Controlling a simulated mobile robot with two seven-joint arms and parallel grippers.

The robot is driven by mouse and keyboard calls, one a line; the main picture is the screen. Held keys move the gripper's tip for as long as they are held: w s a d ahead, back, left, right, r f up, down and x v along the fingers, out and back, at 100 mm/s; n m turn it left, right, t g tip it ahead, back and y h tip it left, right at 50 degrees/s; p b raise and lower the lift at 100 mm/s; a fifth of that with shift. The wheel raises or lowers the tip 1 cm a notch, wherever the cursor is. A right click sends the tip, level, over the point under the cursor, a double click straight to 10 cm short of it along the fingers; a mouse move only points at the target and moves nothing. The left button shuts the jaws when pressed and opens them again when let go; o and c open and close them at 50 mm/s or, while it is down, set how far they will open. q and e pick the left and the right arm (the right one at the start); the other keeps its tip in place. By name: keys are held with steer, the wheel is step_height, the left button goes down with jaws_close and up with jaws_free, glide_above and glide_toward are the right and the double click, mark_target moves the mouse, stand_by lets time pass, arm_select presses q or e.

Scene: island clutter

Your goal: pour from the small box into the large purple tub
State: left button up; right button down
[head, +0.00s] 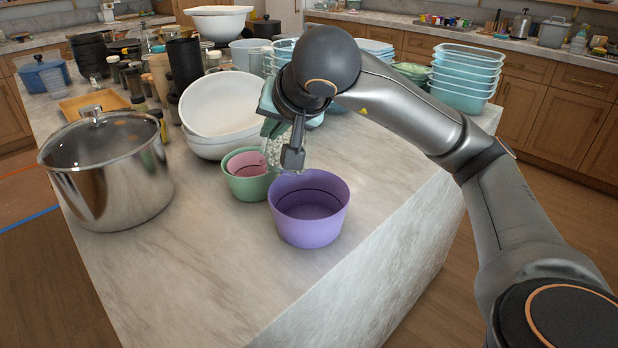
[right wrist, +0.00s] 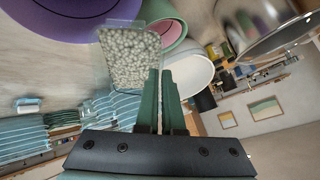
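The small clear box (right wrist: 130,58), full of pale round pellets, is in front of my right gripper in the right wrist view. In the head view the box (head: 273,152) is partly hidden behind the gripper. My right gripper (right wrist: 160,75) has its two green fingers close together at the box's edge, seemingly shut on its wall; the contact is partly hidden. In the head view the gripper (head: 290,157) is above the back of the large purple tub (head: 309,230). The tub stands upright on the island, and its visible inside looks empty. My left gripper is out of view.
A green bowl with a pink bowl (head: 249,165) inside stands close beside the tub, with large white bowls (head: 222,112) behind. A lidded steel pot (head: 108,178) stands left. Stacked clear containers (head: 466,78) are at the right. The island's front counter (head: 235,275) is clear.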

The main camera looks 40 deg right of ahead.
steer(key=shift+s+r+t+b, duration=0.1)
steer(key=shift+s+t+b, duration=0.45)
steer(key=shift+b, duration=0.7)
steer(key=shift+r+t, duration=0.15)
steer(key=shift+t, duration=0.1)
steer(key=shift+s+t+b, duration=0.15)
steer(key=shift+t+b, duration=0.15)
steer(key=shift+b, duration=0.6)
steer(key=shift+s+a+t+b, duration=0.1)
steer(key=shift+s+t+b, duration=0.3)
steer(key=shift+b, duration=0.45)
steer(key=shift+r, duration=0.15)
